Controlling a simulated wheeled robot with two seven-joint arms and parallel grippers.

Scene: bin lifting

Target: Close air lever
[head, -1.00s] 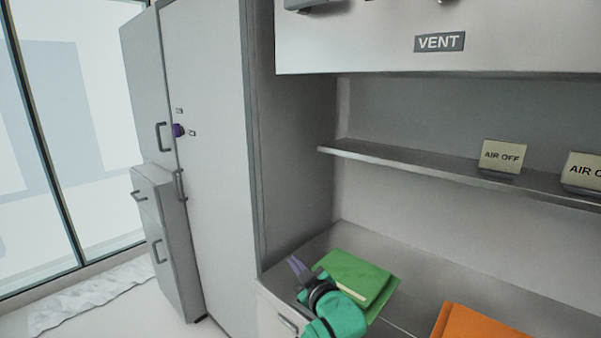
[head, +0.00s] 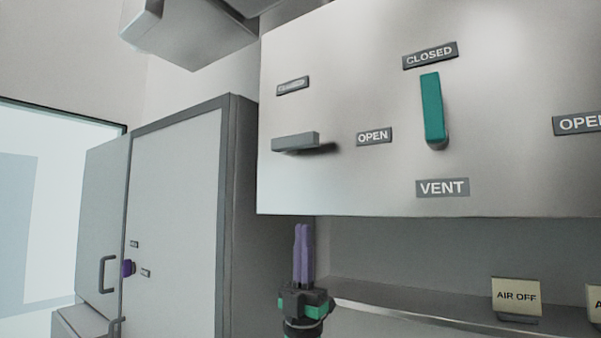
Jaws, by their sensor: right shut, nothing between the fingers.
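A grey lever (head: 295,141) lies horizontal on the left part of the white panel (head: 345,180), with an OPEN label (head: 374,137) to its right. The label above it (head: 292,86) is too blurred to read. A teal lever (head: 433,108) stands upright above the VENT label (head: 442,188), its upper end towards the CLOSED label (head: 430,55). I see no label naming an air lever. My right gripper (head: 303,228) points up with its purple fingers together and empty. It appears just below the panel's lower edge, apart from both levers. My left gripper is out of view.
A shelf with an AIR OFF sign (head: 517,296) runs below the panel at the right. A tall cabinet (head: 180,210) stands at the left. A grey box-shaped fixture (head: 190,35) juts out at the top left. Another OPEN label (head: 578,124) is cut off at the right edge.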

